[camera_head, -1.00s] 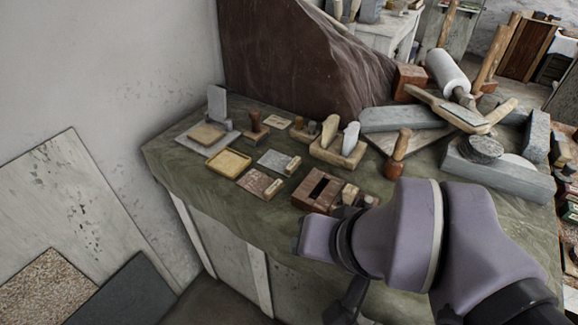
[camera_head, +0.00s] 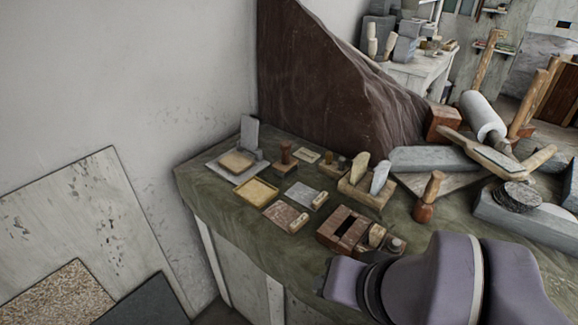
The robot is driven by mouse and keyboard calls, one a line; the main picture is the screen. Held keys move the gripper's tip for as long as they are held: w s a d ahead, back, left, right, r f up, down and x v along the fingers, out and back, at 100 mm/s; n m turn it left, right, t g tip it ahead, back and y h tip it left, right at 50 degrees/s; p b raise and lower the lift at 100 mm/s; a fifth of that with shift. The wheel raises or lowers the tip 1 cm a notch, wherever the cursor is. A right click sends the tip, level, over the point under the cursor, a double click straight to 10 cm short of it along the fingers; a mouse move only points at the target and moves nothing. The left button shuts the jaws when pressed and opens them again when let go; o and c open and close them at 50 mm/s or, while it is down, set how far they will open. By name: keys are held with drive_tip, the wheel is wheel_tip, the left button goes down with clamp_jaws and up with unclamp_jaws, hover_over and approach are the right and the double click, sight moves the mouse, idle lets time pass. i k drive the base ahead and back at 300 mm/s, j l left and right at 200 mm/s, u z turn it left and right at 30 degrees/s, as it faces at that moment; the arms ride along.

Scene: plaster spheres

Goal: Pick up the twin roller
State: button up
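No object is clearly recognisable as the twin roller. A large pale roller (camera_head: 481,114) with a wooden frame lies at the back right of the green-covered table (camera_head: 225,208). A wooden block (camera_head: 362,196) holding two upright rounded pieces, one cream and one whitish, stands near the table's middle. A reddish-brown box (camera_head: 341,226) with a dark opening sits at the front, with small rounded pieces at its right side. I cannot tell whether any of these is the twin roller. My arm's purple-grey links fill the lower right; my gripper is out of view.
A wooden-handled mallet (camera_head: 428,196) stands right of the block. Small trays and tiles, including a yellow tray (camera_head: 256,190), lie at the left. A large dark brown slab (camera_head: 325,85) rises behind. Grey stone blocks (camera_head: 525,215) crowd the right. Leaning boards (camera_head: 85,225) stand at lower left.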

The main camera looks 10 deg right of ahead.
sight(284, 166)
drive_tip(key=i+j, duration=0.45)
drive_tip(key=j, duration=0.2)
drive_tip(key=i+j+u, duration=0.1)
drive_tip(key=i+j, duration=0.35)
drive_tip(key=j, duration=0.2)
